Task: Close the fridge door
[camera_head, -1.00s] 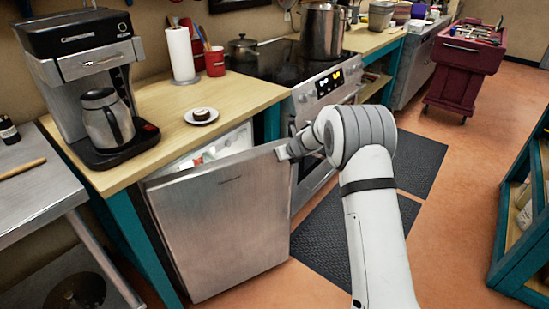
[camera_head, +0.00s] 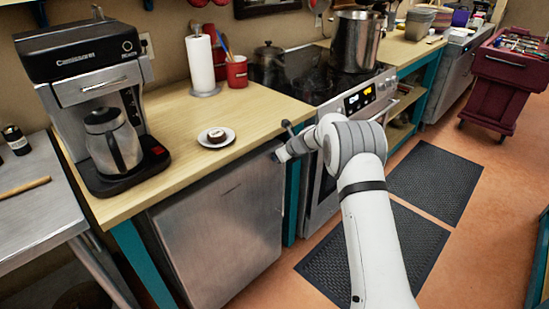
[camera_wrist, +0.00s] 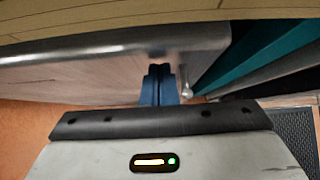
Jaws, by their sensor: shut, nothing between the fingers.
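The fridge door (camera_head: 225,235) is a flat brushed-steel panel under the wooden counter. In the head view it sits flush or nearly flush with the counter front, and the fridge inside is hidden. In the wrist view the door (camera_wrist: 75,75) fills the left, with its top edge running across the picture. My gripper (camera_head: 280,155) is at the door's upper right corner, just below the counter edge. Its blue fingers (camera_wrist: 159,84) are together and empty, at or very near the door face close to its right edge. Contact cannot be told for certain.
On the counter (camera_head: 190,165) stand a coffee maker (camera_head: 100,110), a plate with a small cake (camera_head: 216,137) and a paper towel roll (camera_head: 201,65). The stove (camera_head: 330,190) is right of the door. Dark mats (camera_head: 375,250) lie on the open floor.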

